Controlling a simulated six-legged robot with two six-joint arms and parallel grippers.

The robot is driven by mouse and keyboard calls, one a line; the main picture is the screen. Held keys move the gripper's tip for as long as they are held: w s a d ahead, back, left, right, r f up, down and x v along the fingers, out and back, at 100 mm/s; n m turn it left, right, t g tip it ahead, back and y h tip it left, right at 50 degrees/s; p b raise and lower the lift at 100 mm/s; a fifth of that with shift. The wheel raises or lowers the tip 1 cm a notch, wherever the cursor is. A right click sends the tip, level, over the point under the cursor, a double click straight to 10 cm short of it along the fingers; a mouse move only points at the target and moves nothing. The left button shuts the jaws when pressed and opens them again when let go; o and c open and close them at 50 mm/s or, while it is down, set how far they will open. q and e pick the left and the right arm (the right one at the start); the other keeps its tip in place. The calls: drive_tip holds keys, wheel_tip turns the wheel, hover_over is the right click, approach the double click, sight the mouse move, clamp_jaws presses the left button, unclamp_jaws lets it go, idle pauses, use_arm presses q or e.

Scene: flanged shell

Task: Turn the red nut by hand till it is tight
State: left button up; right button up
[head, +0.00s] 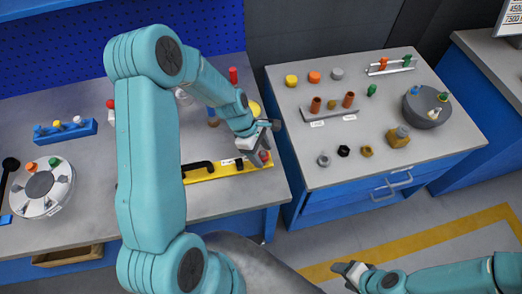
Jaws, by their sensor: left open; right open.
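A small red piece (264,155), which looks like the red nut, shows at the right end of a yellow bar (205,173) on the left bench. My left gripper (266,143) is open right at this piece, pointing down from above. The fingers partly hide the piece, and I cannot tell whether they touch it or stand around it. My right gripper (343,277) is open and empty at the bottom of the view, over the floor and away from the benches.
A white round flange (61,188) with orange and green pieces and a blue rack (66,132) stand on the left bench. The right bench (310,145) holds a grey drum (425,113), several nuts and a rack. A floor gap separates the benches at the front.

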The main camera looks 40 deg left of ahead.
use_arm(q)
drive_tip(key=shift+c, duration=0.6)
drive_tip(key=c, duration=0.5)
drive_tip(key=shift+s+r, duration=0.1)
drive_tip(key=c, duration=0.4)
drive_tip(key=shift+c, duration=0.2)
